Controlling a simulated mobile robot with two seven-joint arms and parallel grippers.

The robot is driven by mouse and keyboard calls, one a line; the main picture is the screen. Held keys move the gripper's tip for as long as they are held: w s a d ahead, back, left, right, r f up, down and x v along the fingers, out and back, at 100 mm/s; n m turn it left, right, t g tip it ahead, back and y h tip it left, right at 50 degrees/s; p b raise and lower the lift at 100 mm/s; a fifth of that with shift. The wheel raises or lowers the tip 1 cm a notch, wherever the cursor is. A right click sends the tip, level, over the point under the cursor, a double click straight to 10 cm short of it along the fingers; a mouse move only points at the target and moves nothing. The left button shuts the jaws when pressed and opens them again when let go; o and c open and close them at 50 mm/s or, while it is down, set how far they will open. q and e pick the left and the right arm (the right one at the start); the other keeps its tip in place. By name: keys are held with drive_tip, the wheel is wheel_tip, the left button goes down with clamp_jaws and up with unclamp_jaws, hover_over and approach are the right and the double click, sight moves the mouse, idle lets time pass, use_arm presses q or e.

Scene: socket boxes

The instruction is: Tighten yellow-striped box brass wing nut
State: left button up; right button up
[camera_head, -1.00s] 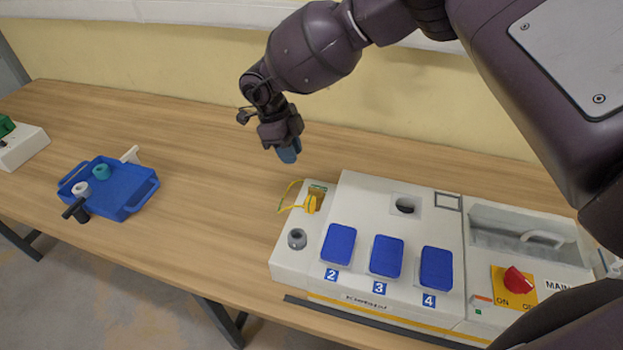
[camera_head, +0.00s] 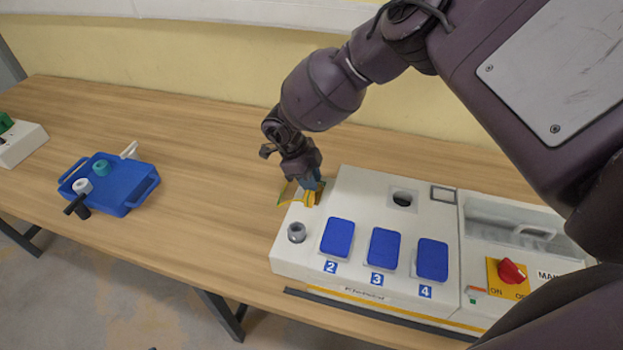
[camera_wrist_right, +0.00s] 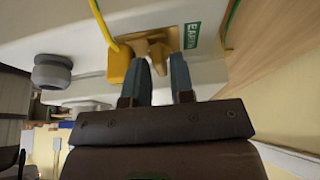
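The yellow-striped box (camera_head: 302,262) is white, with a yellow stripe along its lower front edge. The brass wing nut (camera_wrist_right: 153,48) is at the box's earth terminal, beside a green EARTH label (camera_wrist_right: 191,36). In the right wrist view, one wing points toward the gap between my blue-grey fingertips. In the head view the nut is mostly hidden behind my right gripper (camera_head: 313,184). That gripper (camera_wrist_right: 162,66) is open, its fingertips close to the nut; contact is unclear. A yellow lead (camera_wrist_right: 118,60) sits against the nut. My left gripper is out of view.
A grey round socket (camera_head: 296,232) is near the terminal. Blue covers (camera_head: 384,249) and a red switch (camera_head: 511,271) are further right. A blue tray (camera_head: 125,183) with fittings lies left. Bare wooden table lies between tray and box.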

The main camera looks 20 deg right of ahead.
drive_tip(key=shift+d+f, duration=0.1)
drive_tip(key=shift+f, duration=0.2)
drive_tip(key=shift+s, duration=0.1)
drive_tip(key=shift+c, duration=0.4)
clamp_jaws()
